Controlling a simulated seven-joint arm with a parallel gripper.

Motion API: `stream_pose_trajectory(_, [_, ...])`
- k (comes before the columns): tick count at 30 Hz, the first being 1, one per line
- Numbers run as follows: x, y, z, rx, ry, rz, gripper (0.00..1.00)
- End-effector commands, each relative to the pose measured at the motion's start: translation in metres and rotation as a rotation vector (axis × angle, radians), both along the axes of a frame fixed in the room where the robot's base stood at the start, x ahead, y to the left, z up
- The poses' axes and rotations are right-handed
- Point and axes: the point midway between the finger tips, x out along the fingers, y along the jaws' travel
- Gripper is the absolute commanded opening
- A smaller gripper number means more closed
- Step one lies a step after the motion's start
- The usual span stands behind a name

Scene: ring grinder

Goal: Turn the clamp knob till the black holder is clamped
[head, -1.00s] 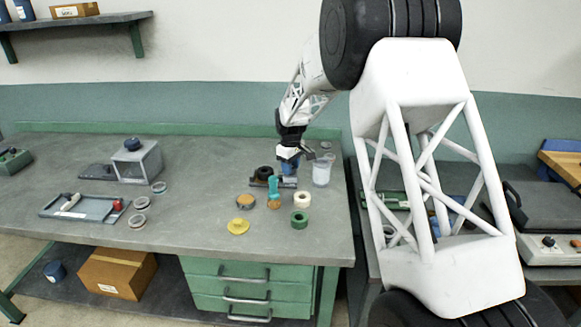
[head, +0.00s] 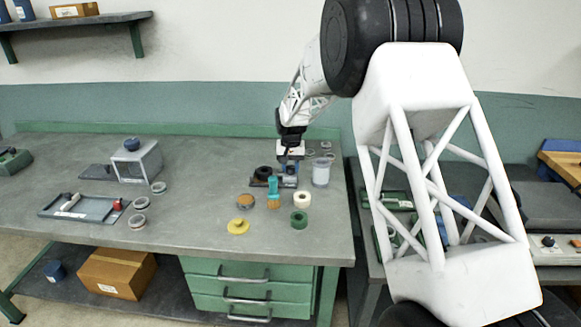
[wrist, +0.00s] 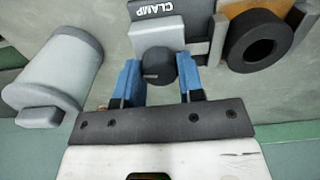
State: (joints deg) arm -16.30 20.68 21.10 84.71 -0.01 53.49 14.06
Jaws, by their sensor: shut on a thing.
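The clamp knob (wrist: 158,66) is a dark round knob on the front of a grey block marked CLAMP (wrist: 158,32) in the wrist view. My gripper (wrist: 160,84) has its two blue fingers on either side of the knob and is shut on it. The black holder (wrist: 258,42) is a thick dark ring to the right of the clamp, by a grey upright jaw plate (wrist: 218,40). In the head view my gripper (head: 290,164) points down at the clamp, and the black holder (head: 263,172) is just left of it. The fingers hide part of the clamp there.
A teal object (head: 273,188), a white roll (head: 302,200) and a green roll (head: 299,219) are in front.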

Motion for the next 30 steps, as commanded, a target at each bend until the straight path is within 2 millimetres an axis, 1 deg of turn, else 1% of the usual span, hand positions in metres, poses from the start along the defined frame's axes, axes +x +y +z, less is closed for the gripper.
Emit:
stream_pose_trajectory(21, [-0.0006, -0.0004, 0.0001, -0.001, 0.002, -0.678, 0.12])
stream_pose_trajectory(30, [-0.0007, -0.0002, 0.0006, -0.001, 0.001, -0.905, 0.12])
